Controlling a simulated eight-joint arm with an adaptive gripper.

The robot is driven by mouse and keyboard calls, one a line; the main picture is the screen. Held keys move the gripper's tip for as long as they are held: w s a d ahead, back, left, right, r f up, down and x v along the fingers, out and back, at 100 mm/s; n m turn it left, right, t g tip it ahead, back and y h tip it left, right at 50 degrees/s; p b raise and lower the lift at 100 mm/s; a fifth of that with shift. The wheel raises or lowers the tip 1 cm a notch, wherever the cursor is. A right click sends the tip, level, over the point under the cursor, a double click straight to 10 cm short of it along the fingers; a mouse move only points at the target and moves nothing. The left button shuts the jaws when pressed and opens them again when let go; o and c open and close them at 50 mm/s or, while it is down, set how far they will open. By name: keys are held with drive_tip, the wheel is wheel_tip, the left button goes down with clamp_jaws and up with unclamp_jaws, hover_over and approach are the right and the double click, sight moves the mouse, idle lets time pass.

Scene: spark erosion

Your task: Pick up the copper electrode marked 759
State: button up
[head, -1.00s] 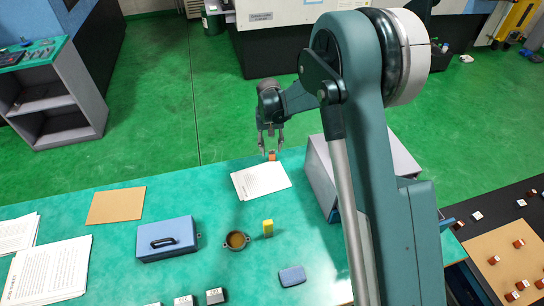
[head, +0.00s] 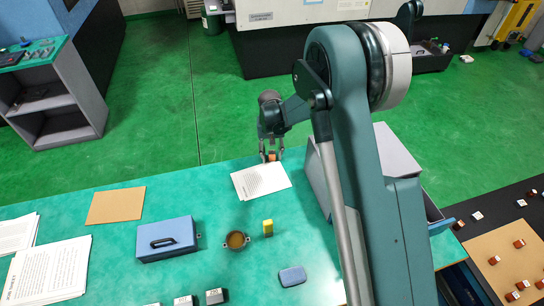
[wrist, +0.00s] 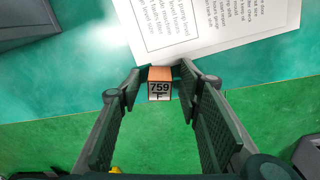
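The copper electrode marked 759 (wrist: 159,83) is a small orange block with a white label reading "759" and "F" in the wrist view. It stands at the table's far edge, beside the printed sheet. In the head view the electrode (head: 272,157) shows between the fingers. My gripper (wrist: 160,90) is open, with its two fingertips on either side of the electrode and small gaps visible. My gripper (head: 271,153) points down at the far edge of the table in the head view.
A printed sheet (head: 261,181) lies just in front of the electrode. A grey box (head: 394,152) stands to the right, partly behind my arm. Green floor drops away behind the edge.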

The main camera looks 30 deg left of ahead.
sight(272, 152)
clamp_jaws()
drive_tip(key=shift+r, duration=0.15)
drive_tip(key=shift+r, duration=4.9)
